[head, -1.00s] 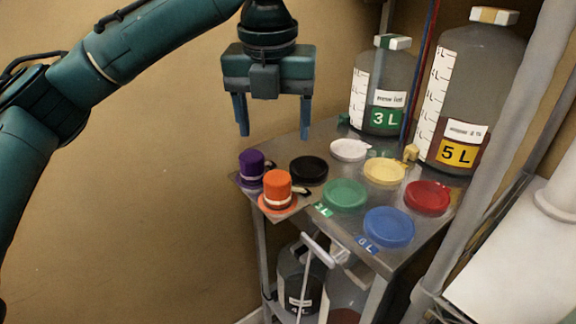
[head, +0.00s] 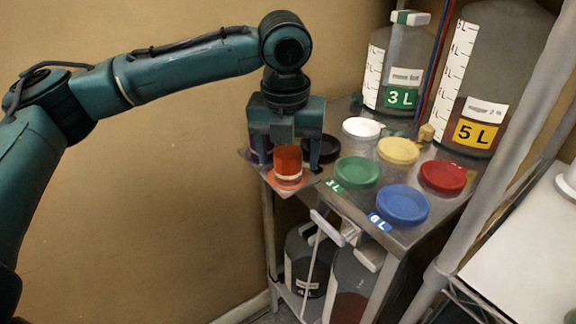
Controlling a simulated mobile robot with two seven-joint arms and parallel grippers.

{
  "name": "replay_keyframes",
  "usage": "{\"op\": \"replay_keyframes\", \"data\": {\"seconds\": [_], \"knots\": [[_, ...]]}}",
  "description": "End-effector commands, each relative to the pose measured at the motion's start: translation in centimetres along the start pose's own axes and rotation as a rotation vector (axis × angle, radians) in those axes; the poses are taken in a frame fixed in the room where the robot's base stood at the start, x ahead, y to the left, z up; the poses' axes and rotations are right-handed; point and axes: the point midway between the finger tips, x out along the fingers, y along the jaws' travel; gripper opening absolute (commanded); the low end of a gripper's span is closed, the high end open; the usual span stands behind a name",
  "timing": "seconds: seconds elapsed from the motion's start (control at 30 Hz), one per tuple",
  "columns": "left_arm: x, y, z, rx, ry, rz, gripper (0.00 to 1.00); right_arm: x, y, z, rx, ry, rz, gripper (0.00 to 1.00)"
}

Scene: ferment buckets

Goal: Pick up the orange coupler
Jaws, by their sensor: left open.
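The orange coupler (head: 288,161) stands upright at the near left corner of the metal table. It has a pale band and a wide orange base. My left gripper (head: 286,158) points down with its jaws open. Its fingers show to the left and right of the orange coupler, and its body is just above the coupler's top. I cannot tell whether the fingers touch it or are level with it in depth. My right gripper is not in view.
The purple coupler (head: 261,156) is close on the left, partly hidden by my left finger. A black lid (head: 325,150) is close on the right. Green (head: 357,171), blue (head: 403,205) and other lids cover the table (head: 404,238). Large jugs (head: 478,75) stand behind.

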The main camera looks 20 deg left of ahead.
Motion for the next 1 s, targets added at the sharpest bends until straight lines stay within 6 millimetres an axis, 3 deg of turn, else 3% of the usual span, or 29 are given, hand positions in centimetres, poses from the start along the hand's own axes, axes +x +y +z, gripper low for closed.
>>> {"op": "replay_keyframes", "data": {"seconds": [0.27, 0.9, 1.0], "knots": [[0.4, 0.02, -0.01, 0.0, 0.0, 0.0, 0.69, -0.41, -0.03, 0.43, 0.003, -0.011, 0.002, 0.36], [0.37, 0.0, -0.01, 0.0, 0.0, 0.0, 0.18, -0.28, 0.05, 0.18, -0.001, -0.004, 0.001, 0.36], [0.33, 0.0, 0.0, 0.0, -0.001, 0.0, 0.17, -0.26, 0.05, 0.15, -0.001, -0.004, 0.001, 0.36]]}}
